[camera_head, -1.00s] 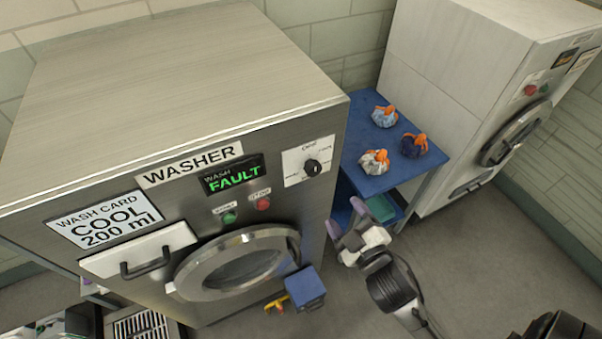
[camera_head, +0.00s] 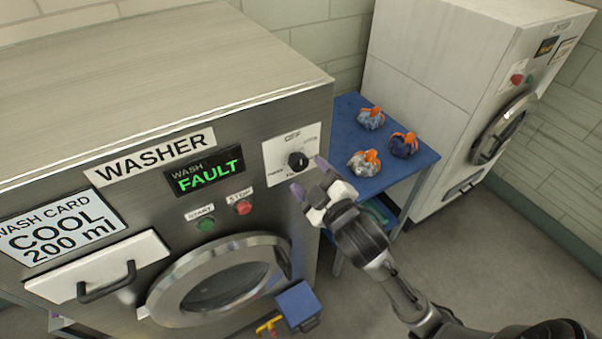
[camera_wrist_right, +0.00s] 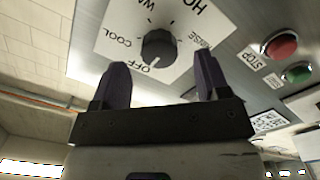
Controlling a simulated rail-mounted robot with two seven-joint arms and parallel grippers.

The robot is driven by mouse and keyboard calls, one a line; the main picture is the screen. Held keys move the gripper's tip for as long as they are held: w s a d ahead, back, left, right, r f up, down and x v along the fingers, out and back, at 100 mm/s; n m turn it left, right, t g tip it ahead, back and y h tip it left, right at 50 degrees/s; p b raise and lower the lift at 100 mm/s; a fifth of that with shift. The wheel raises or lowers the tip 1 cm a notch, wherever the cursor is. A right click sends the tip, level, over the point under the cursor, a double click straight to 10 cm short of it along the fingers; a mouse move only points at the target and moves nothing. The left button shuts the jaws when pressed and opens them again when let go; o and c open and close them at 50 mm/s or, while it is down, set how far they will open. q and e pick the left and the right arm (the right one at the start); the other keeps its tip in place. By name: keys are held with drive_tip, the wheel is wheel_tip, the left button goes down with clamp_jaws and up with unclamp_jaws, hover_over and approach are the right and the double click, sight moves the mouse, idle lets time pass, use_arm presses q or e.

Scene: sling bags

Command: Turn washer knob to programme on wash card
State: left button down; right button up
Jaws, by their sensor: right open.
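The washer's black knob (camera_head: 298,160) sits on a white dial plate (camera_head: 275,160) at the right of the front panel. The wash card (camera_head: 62,228) reads COOL 200 ml. The display (camera_head: 204,172) reads WASH FAULT in green. My right gripper (camera_head: 309,176) is open and empty, just in front of the knob and apart from it. Its two purple-grey fingers also show in the wrist view (camera_wrist_right: 162,84). My left gripper is out of view.
A green start button (camera_head: 206,224) and red stop button (camera_head: 243,207) sit left of the dial, above the round door (camera_head: 220,285). A blue table (camera_head: 405,170) with three tied bags stands at right, beside another machine (camera_head: 430,75). A blue box (camera_head: 298,305) is below.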

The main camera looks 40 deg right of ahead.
sight(301, 166)
drive_tip(key=shift+x, duration=2.15)
drive_tip(key=shift+r, duration=0.1)
drive_tip(key=shift+c, duration=0.5)
drive_tip(key=c, duration=0.8)
drive_tip(key=shift+r+m+p, duration=0.15)
drive_tip(key=shift+m+p, duration=0.35)
drive_tip(key=shift+p, duration=0.1)
drive_tip(key=shift+c, duration=0.2)
drive_tip(key=m+p, duration=0.6)
drive_tip(key=shift+a, duration=0.1)
drive_tip(key=m+p, duration=0.3)
drive_tip(key=shift+m+p, duration=0.65)
drive_tip(key=shift+m, duration=0.15)
